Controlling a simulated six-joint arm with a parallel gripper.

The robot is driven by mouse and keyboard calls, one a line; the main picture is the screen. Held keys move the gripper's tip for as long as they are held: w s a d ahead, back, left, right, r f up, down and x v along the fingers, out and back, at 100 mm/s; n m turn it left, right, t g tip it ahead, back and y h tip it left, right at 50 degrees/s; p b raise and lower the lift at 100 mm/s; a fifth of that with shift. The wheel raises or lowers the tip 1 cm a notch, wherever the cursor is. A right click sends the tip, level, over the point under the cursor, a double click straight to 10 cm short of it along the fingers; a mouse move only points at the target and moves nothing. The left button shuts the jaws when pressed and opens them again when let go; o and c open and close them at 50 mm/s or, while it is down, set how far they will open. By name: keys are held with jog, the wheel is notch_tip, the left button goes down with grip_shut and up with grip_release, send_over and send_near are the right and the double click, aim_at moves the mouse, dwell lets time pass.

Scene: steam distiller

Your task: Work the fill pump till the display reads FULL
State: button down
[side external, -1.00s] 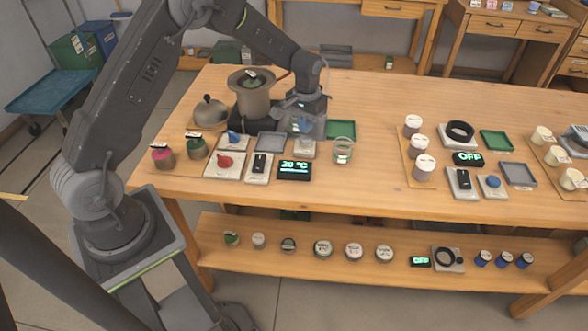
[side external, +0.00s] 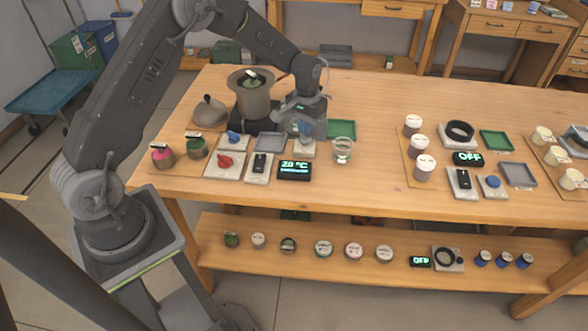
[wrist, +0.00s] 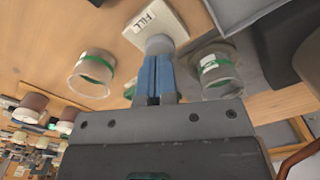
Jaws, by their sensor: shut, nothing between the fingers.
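The fill pump stands on a pale base plate (side external: 305,149) near the steel pot. In the wrist view its plate, labelled FILL (wrist: 155,20), sits just beyond my fingertips, and a pale grey pump knob (wrist: 160,44) is right at them. My gripper (wrist: 158,60) is shut, with its blue fingers together and nothing between them. The tips are at the knob and appear to touch it. In the side view my gripper (side external: 304,132) is over the pump and hides most of it. The display (side external: 294,170) reads about 20 °C, with a smaller line below that I cannot read.
The metal pot (side external: 252,97) stands behind left of my gripper, with a domed lid (side external: 210,112) beside it. A glass beaker (side external: 343,151) stands close right of the pump. A red knob (side external: 225,161) and black switch (side external: 259,165) are to the left.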

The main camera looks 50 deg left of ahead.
jog(key=shift+f, duration=1.3)
jog(key=shift+r, duration=2.8)
